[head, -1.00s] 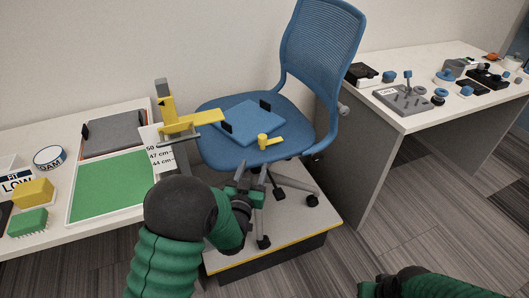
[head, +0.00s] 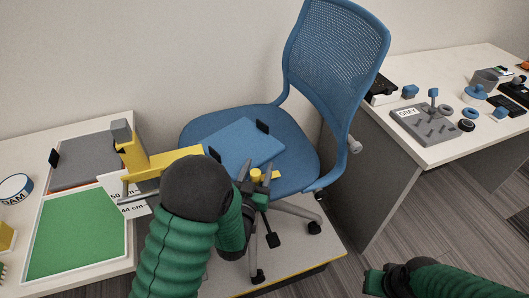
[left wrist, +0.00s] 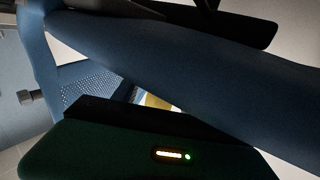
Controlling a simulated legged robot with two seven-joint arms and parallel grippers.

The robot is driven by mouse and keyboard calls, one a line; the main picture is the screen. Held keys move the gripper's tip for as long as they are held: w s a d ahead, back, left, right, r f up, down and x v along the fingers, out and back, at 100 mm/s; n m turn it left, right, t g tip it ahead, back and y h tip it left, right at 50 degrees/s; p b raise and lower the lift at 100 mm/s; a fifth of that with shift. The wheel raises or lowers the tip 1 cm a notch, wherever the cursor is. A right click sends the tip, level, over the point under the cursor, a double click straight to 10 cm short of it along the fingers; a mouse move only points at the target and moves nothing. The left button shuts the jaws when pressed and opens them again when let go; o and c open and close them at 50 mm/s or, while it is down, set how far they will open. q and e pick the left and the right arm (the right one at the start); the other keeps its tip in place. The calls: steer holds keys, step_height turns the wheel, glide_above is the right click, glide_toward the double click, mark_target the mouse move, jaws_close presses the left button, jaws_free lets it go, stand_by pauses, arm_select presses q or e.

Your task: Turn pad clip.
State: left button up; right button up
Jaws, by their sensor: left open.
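A yellow clip (head: 259,174) with a round knob and short arm is at the front edge of the chair's blue seat. I take it as the pad clip. The blue pad (head: 240,143) lies on the seat, with a black clip (head: 262,127) standing at its far edge. My left gripper (head: 254,179) is open at the yellow clip, its fingers around or just beside it; I cannot tell whether they touch. In the left wrist view, a yellow patch (left wrist: 155,102) shows partly hidden behind dark blue surfaces. My right gripper (head: 376,281) is low at the right, away from the chair.
The left table holds a green board (head: 80,230) and grey board (head: 88,165). The right table holds a grey pegged plate (head: 425,128) and several small parts. The chair stands on a yellow-edged platform (head: 300,270).

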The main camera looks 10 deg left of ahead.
arm_select(q)
steer(key=shift+w+r, duration=0.15)
steer(key=shift+w, duration=0.05)
steer(key=shift+s, duration=0.1)
steer(key=shift+r, duration=0.1)
jaws_close()
stand_by(1.2)
